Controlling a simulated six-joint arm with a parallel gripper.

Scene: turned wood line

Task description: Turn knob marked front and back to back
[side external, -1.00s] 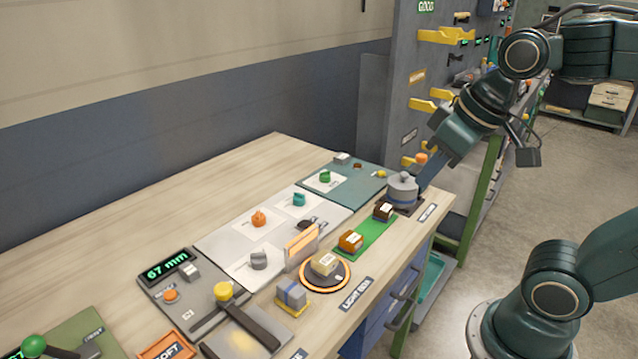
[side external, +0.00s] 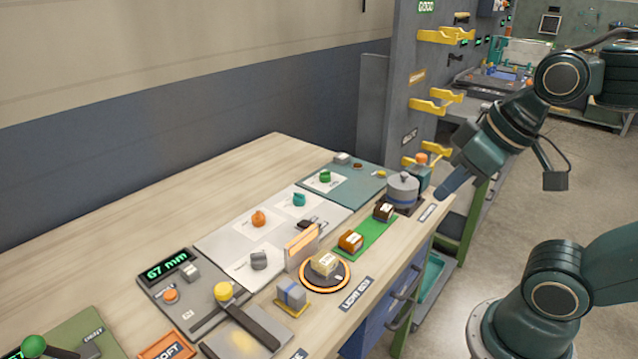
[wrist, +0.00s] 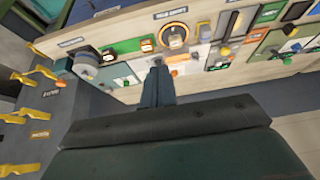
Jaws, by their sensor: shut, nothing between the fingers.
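A pale panel (side external: 225,243) on the bench carries an orange knob (side external: 258,219), a teal knob (side external: 299,199) and a grey knob (side external: 259,260). A green knob (side external: 325,177) stands on the teal panel (side external: 352,192) behind it. The small print by the knobs is too small to read, so I cannot tell which is marked front and back. My gripper (side external: 441,194) is shut and empty, at the bench's right end beside the grey round pot, apart from every knob. In the wrist view my gripper (wrist: 157,72) points toward the bench.
A grey round pot (side external: 403,188), blocks on a green strip (side external: 372,236), an upright orange-edged holder (side external: 301,247) and a ringed round plate (side external: 325,283) line the bench's front. A grey rack with yellow hooks (side external: 432,105) rises behind. The bench's back left is bare.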

